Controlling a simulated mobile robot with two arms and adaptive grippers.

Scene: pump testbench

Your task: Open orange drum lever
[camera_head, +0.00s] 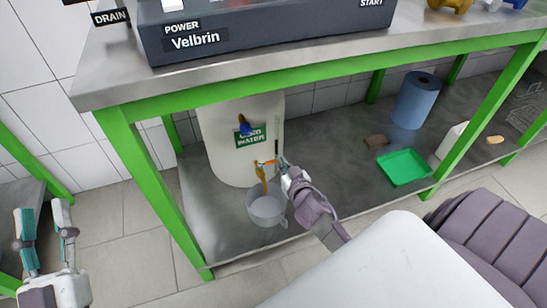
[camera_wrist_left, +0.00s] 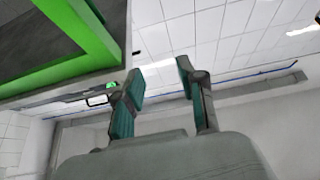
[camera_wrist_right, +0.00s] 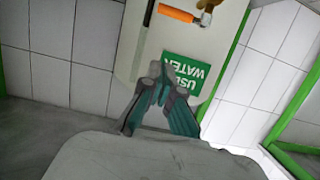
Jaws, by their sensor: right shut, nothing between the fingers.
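The off-white drum (camera_head: 222,150) stands on the lower shelf, with a green label (camera_head: 250,137). Its orange lever (camera_head: 265,162) lies about level below the label, beside a brass tap (camera_head: 261,177). The lever also shows at the top of the right wrist view (camera_wrist_right: 177,13), with the label upside down. My right gripper (camera_head: 282,162) is shut and empty, close to the lever's right end. I cannot tell whether it touches it. My left gripper (camera_head: 45,207) is open and empty, left of the bench and far from the drum.
A grey pot (camera_head: 267,208) stands below the tap. The green bench leg (camera_head: 150,185) is left of the drum. A blue roll (camera_head: 415,100) and a green tray (camera_head: 404,167) are further right on the shelf. The bench top (camera_head: 110,85) overhangs.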

